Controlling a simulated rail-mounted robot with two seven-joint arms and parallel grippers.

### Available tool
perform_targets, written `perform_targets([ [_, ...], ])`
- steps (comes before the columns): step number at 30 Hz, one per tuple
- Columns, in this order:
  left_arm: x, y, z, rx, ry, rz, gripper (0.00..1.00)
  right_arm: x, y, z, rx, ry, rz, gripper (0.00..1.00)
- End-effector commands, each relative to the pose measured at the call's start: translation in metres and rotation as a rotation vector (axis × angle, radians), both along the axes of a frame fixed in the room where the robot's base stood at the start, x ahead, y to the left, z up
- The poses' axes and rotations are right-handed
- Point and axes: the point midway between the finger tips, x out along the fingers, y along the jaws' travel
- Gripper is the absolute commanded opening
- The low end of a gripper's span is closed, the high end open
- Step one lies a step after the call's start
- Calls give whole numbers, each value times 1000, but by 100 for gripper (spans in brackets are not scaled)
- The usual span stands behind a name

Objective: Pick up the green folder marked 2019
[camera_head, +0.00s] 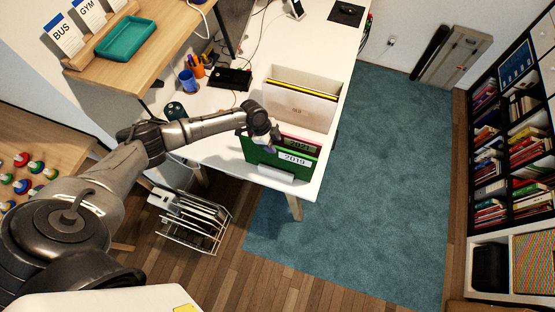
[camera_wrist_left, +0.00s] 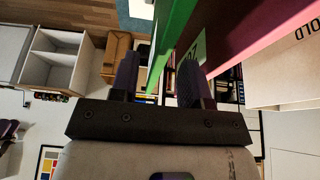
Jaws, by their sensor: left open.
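The green folder marked 2019 (camera_head: 275,160) stands upright at the front edge of the white desk, in front of a pink folder (camera_head: 314,143) whose label appears to read 2021. My left gripper (camera_head: 268,143) is at the left end of the green folder, near its top edge. In the left wrist view the gripper (camera_wrist_left: 160,72) is open, and the green folder (camera_wrist_left: 178,25) runs between its two fingers. My right gripper is not in view.
A cream file box (camera_head: 300,105) stands behind the folders on the white desk (camera_head: 305,35). A blue pen cup (camera_head: 188,80) and a black device (camera_head: 231,77) are to the left. A wire rack (camera_head: 195,220) is below the desk. The teal carpet (camera_head: 385,170) is clear.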

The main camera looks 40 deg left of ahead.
Motion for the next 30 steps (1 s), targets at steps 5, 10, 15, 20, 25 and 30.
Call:
perform_targets([
  [5, 5, -10, -17, -1, 2, 0, 43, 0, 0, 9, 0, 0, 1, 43],
  [10, 7, -15, -32, -1, 1, 1, 43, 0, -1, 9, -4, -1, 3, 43],
  [15, 7, -16, -37, -1, 2, 0, 43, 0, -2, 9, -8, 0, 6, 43],
  [20, 7, -16, -36, 0, 1, 1, 43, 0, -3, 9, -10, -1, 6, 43],
  [25, 7, -16, -36, 0, 1, 1, 27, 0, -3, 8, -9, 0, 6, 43],
  [30, 7, -16, -36, 0, 1, 1, 11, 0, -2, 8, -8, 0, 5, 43],
])
